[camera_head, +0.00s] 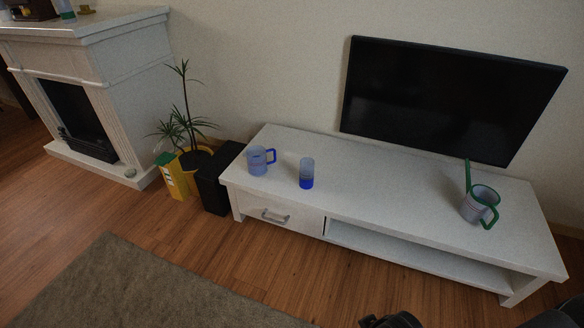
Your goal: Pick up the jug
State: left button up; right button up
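Two handled vessels stand upright on the white TV bench, and I cannot tell for sure which one is the jug. One is a translucent blue vessel with a blue handle (258,161), near the bench's left end. The other is a greyish see-through vessel with a green handle and a long green piece rising from it (478,206), near the right end. Dark parts of mine, perhaps my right gripper (390,321), show cut off at the bottom edge, in front of the bench and apart from both vessels. My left gripper is not in view.
A blue cup (306,174) stands on the white bench (390,190), right of the blue vessel. A black TV (450,98) is behind. A black box (214,185), yellow carton (173,178) and plant are left of the bench. Open wood floor and a rug (140,290) lie in front.

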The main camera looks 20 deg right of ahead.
aim_at(257, 157)
jog(key=z, duration=0.25)
jog(key=i, duration=0.7)
jog(key=z, duration=0.75)
jog(key=i, duration=0.5)
jog(key=z, duration=0.3)
